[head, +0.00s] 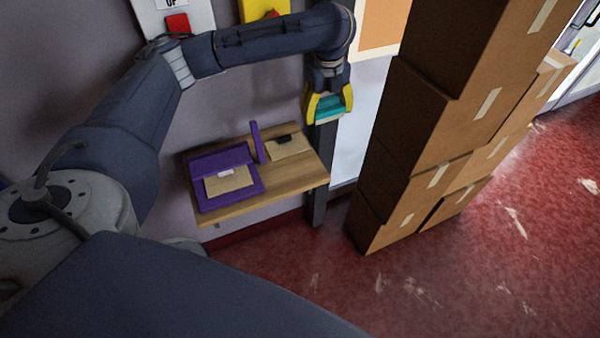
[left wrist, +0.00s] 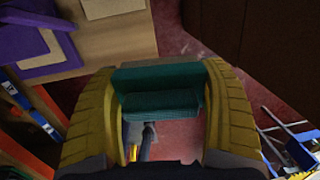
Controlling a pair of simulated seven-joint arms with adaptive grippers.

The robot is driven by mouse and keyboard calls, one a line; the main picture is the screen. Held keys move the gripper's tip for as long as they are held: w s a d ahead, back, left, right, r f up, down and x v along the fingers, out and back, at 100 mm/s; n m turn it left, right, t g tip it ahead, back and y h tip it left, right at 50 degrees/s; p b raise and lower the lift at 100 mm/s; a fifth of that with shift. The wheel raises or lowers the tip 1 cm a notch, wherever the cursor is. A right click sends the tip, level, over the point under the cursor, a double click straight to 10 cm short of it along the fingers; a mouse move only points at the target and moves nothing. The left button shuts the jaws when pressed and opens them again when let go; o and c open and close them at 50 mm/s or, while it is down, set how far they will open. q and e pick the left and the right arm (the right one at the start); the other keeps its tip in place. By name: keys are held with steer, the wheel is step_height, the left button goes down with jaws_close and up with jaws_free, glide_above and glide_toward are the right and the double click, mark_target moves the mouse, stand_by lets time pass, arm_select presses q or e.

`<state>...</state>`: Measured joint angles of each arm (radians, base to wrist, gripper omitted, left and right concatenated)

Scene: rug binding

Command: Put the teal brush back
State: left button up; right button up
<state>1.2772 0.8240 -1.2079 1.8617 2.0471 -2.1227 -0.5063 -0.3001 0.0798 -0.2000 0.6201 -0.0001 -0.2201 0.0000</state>
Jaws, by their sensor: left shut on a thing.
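My left gripper (head: 328,107) has yellow fingers and is shut on the teal brush (head: 330,104), above the right end of a small wooden shelf (head: 293,185). In the left wrist view the teal brush (left wrist: 158,88) lies between the two yellow fingers, clear of the shelf (left wrist: 120,38). A purple tray (head: 250,187) with a tan panel stands on the shelf's left part. A purple upright piece (head: 256,143) stands beside a tan pad (head: 289,149) with a small dark object (head: 284,139) at its back edge. My right gripper is not in view.
A tall stack of cardboard boxes (head: 410,150) stands just right of the shelf and the gripper. A dark post (head: 319,170) rises at the shelf's right end. Red and yellow fixtures are on the wall behind my arm. The red floor (head: 400,290) in front is clear.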

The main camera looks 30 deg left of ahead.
arm_select(q)
steer(key=g, duration=0.1)
glide_above(300, 173)
step_height(300, 173, down, 20)
stand_by(0.8)
steer(key=shift+f, duration=0.1)
steer(key=o, duration=1.1)
step_height(300, 173, up, 12)
steer(key=shift+r, duration=0.1)
stand_by(0.4)
